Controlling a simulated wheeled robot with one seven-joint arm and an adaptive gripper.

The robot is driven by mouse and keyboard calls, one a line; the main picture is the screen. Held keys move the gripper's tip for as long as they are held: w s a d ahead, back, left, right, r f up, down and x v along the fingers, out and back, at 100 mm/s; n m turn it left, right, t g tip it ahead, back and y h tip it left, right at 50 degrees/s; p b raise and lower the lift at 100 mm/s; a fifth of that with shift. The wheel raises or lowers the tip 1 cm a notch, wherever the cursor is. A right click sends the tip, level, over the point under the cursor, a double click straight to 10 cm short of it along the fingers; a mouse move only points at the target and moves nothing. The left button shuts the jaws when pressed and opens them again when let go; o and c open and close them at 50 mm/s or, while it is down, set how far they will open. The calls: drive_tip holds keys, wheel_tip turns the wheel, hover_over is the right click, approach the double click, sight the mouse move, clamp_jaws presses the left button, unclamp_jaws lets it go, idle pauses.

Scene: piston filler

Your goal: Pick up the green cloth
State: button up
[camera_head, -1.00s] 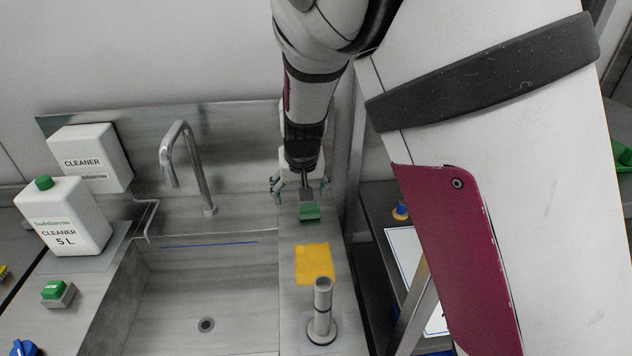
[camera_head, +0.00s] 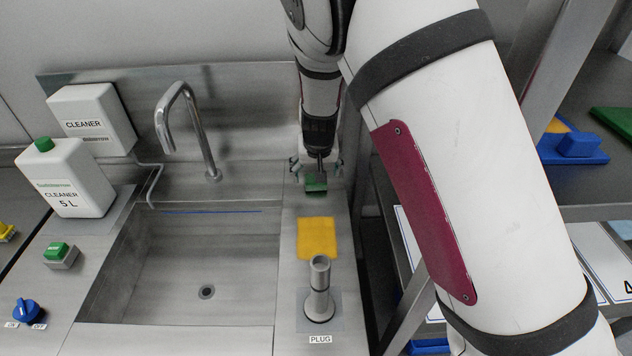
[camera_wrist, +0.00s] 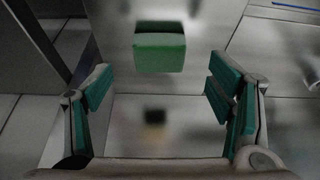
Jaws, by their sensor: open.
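The green cloth (camera_head: 316,186) lies on the steel counter to the right of the sink, close to the back wall. It looks like a small thick green block in the wrist view (camera_wrist: 159,53), at the top centre with its front face toward the camera. My gripper (camera_head: 316,167) is directly over or just behind the cloth in the head view and partly covers it. In the wrist view my gripper (camera_wrist: 160,93) is open, its green-padded fingers wide apart. The cloth shows beyond the fingertips, roughly centred between them, and nothing is held.
A yellow cloth (camera_head: 317,238) and a grey upright plug (camera_head: 319,290) stand in front on the same counter strip. The sink (camera_head: 205,265) and its tall faucet (camera_head: 190,130) are to the left. A shelf rack (camera_head: 590,185) is at the right.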

drive_tip(key=x, duration=0.4)
drive_tip(key=shift+w+f, duration=0.15)
drive_tip(key=shift+w, duration=0.1)
drive_tip(key=c, duration=1.1)
drive_tip(key=shift+r, duration=0.6)
drive_tip(key=shift+s+a+r, duration=0.2)
drive_tip(key=shift+a+r, duration=0.05)
drive_tip(key=shift+r, duration=0.35)
drive_tip(key=shift+s+a+r, duration=0.2)
drive_tip(key=shift+s+r, duration=0.05)
drive_tip(key=shift+r, duration=0.4)
drive_tip(key=s+a, duration=0.3)
drive_tip(key=s+a+r, duration=0.1)
drive_tip(key=s+a, duration=0.3)
drive_tip(key=s+a+p, duration=0.1)
drive_tip(key=s+a, duration=0.2)
drive_tip(key=shift+s+a+r, duration=0.2)
drive_tip(key=shift+s, duration=0.1)
